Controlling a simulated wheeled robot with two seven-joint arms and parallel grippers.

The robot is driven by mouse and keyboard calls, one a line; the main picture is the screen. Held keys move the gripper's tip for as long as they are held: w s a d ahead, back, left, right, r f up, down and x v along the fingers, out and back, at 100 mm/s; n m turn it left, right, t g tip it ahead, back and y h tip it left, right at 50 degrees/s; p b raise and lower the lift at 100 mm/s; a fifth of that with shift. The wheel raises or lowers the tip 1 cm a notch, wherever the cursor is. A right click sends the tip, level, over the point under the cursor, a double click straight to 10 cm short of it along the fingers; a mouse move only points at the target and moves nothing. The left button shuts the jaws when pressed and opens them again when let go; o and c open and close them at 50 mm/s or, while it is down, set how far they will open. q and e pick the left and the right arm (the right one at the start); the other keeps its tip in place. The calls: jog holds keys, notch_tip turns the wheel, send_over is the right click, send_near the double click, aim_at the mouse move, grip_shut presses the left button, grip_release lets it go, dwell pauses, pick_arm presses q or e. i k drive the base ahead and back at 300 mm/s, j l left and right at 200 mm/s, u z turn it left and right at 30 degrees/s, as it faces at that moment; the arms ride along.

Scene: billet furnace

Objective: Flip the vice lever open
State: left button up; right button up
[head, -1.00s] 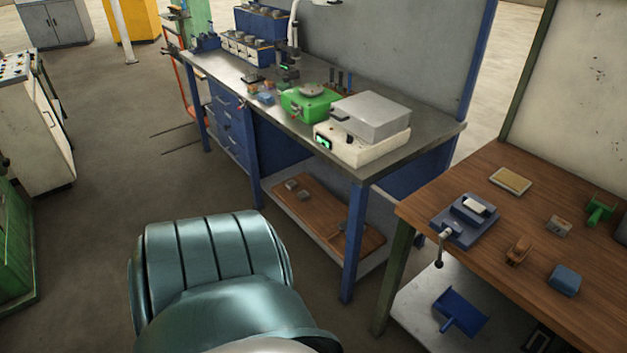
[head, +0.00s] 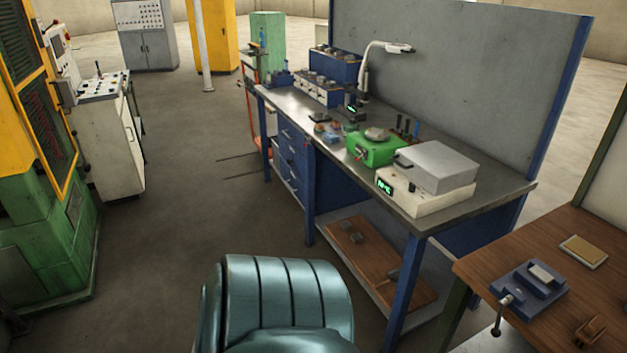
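A small blue vice (head: 530,285) sits at the front left corner of the wooden-topped bench at the lower right. It has a light block between its jaws. Its lever (head: 502,314) hangs down over the bench's front edge and ends in a dark knob. Neither of my grippers shows in the head view, so I cannot see their state. None of the vice's visible parts is touched by anything of mine.
The wooden bench (head: 478,263) also bears a tan pad (head: 583,251) and a brown object (head: 590,329). A steel-topped bench (head: 440,221) with a green device (head: 375,149) and a white-based box (head: 425,203) stands in the middle. Floor (head: 180,240) is clear on the left.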

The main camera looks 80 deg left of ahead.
aim_at(495, 331)
jog(key=u, duration=1.15)
